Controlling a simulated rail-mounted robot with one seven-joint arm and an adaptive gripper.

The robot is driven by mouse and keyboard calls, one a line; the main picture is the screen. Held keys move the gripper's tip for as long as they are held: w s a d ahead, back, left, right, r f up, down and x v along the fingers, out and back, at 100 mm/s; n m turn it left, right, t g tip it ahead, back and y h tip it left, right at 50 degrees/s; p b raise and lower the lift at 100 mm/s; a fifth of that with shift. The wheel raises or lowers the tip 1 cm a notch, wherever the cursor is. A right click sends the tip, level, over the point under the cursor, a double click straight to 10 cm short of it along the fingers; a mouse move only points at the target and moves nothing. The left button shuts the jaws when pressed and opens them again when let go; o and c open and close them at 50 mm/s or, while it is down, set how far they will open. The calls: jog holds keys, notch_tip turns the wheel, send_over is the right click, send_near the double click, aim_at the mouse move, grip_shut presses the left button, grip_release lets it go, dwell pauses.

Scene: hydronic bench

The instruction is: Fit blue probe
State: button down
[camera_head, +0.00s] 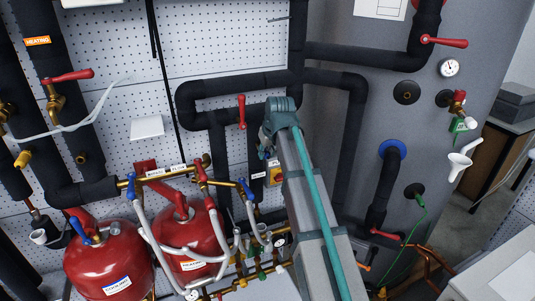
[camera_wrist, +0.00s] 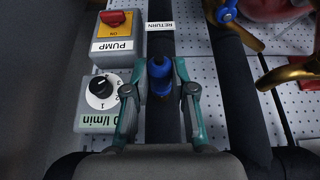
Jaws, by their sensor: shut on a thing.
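In the wrist view, the blue probe (camera_wrist: 159,76) is between the two teal fingers of my gripper (camera_wrist: 160,84), which is shut on it. The probe has a dark band around its middle and is in front of a black insulated pipe (camera_wrist: 160,42) with a RETURN label. I cannot tell whether the probe touches the pipe. In the head view, my gripper (camera_head: 267,142) is in front of the wall pipework, left of the grey tank (camera_head: 340,125). My arm hides part of it, and the probe is not clear there.
A pump switch (camera_wrist: 115,24) and a flow dial (camera_wrist: 103,88) are left of the fingers. Red vessels (camera_head: 108,262) with grey hoses stand at lower left. A red-handled valve (camera_head: 242,112) is left of my gripper. The tank carries a black port (camera_head: 406,91) and a green-cabled plug (camera_head: 414,191).

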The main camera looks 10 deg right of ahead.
jog(key=shift+w, duration=0.2)
jog(key=c, duration=0.9)
grip_release()
jog(key=shift+r, duration=0.1)
